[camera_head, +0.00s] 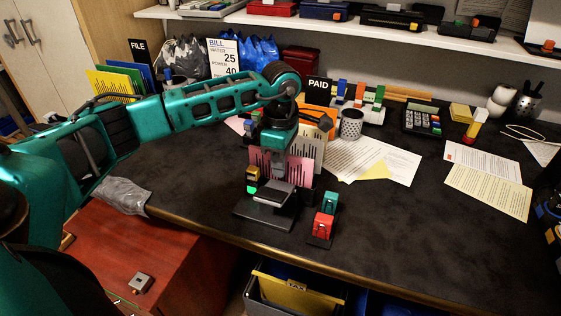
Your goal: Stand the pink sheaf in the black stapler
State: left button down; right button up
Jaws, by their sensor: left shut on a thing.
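The pink sheaf (297,170), printed with dark bars, stands upright near the front middle of the dark desk. My left gripper (272,150) comes down over it from above and is shut on it, partly hiding it. The black stapler (262,213) has a flat dark base and a grey-topped upper part in front of the sheaf. The sheaf's lower edge is hidden behind the stapler's upper part, so I cannot tell whether it touches the stapler. My right gripper is not in view.
A small red and teal item (324,226) stands right of the stapler. Loose papers (375,160) and a pen cup (351,125) lie further back. The desk's right front is clear.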

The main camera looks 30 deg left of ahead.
pick_arm(q)
jog(key=shift+f, duration=0.15)
jog(key=shift+f+b, duration=0.3)
jog(key=shift+b, duration=0.05)
jog(key=c, duration=1.1)
grip_release()
jog(key=shift+s+f, duration=0.1)
jog(key=shift+f, duration=0.05)
